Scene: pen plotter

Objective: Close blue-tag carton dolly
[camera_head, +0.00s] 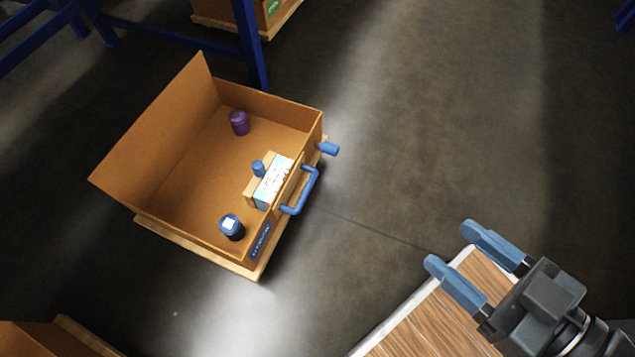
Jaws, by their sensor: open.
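The carton (162,128) stands open on a flat wooden dolly (186,244) on the floor, left of centre. One tall flap stands up at its left side. A blue handle (308,193) and a blue knob (329,148) stick out on its right side, and a blue label (261,241) is on that side near the lower corner. Inside are a purple can (239,123), a dark bottle with a blue-and-white top (231,227) and a small box with printed sides (273,183). My gripper (449,245) is open and empty at the lower right, well apart from the carton.
A wood-topped table (436,318) with a pale edge lies under my gripper. A blue rack frame (250,45) stands behind the carton. Another carton with a green mark (273,8) is at the top, and part of one (33,340) shows at lower left. The floor between is clear.

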